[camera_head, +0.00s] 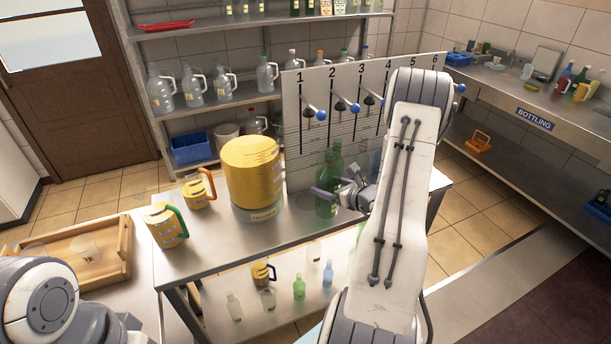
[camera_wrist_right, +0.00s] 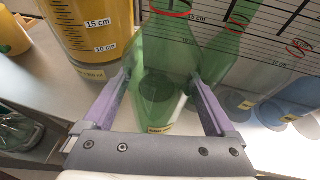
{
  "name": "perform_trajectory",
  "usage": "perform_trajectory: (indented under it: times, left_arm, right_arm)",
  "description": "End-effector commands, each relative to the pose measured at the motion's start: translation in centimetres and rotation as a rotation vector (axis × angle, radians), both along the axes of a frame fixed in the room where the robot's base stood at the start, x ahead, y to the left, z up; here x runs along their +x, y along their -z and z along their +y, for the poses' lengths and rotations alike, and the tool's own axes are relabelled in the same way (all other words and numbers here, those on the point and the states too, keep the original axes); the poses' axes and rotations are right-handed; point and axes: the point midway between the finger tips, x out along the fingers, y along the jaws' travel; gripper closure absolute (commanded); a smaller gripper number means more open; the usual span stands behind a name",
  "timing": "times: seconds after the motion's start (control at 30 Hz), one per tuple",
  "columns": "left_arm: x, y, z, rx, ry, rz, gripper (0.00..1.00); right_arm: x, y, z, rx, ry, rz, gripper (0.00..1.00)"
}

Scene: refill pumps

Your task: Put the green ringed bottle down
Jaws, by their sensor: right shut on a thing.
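The green ringed bottle (camera_wrist_right: 165,55) is between the two fingers of my right gripper (camera_wrist_right: 160,95) in the right wrist view, with a red ring near its upper part. In the head view, my right gripper (camera_head: 342,193) is shut on this green bottle (camera_head: 325,206) in front of the numbered board, near columns 1 and 2. The bottle looks close to upright. I cannot tell whether its base touches the table (camera_head: 225,250). A second green bottle (camera_wrist_right: 238,28) stands just behind it to the right. My left gripper is out of view; only part of that arm shows.
A large yellow measuring container (camera_head: 252,175) stands close left of the held bottle. Two yellow jugs (camera_head: 167,226) are farther left. The numbered board (camera_head: 305,125) with blue-knobbed levers rises behind. A blue-bottomed vessel (camera_wrist_right: 285,100) is to the right.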

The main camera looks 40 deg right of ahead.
Motion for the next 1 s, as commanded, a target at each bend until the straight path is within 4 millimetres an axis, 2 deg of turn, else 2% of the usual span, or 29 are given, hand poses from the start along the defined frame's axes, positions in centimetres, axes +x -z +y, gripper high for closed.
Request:
perform_trajectory:
  times: [0.03,0.2,0.4,0.6,0.8,1.0]
  left_arm:
    - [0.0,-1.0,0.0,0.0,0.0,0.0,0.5]
    - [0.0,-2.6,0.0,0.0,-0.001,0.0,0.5]
    - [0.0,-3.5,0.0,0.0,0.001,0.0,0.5]
    - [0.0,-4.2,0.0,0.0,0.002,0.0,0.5]
    - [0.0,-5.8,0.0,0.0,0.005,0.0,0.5]
    - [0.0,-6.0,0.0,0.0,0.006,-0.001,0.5]
  right_arm:
    - [1.5,-0.6,0.1,-0.002,-0.005,-0.003,1.0]
    - [5.8,-0.5,-0.2,-0.003,-0.003,-0.003,1.0]
    - [9.0,-0.3,-0.4,-0.002,-0.002,-0.003,1.0]
    - [10.9,-0.3,-0.3,-0.003,-0.004,-0.004,1.0]
    - [10.6,2.4,-0.3,0.001,-0.003,-0.001,1.0]
    - [10.6,3.4,-0.3,-0.001,-0.003,-0.003,1.0]
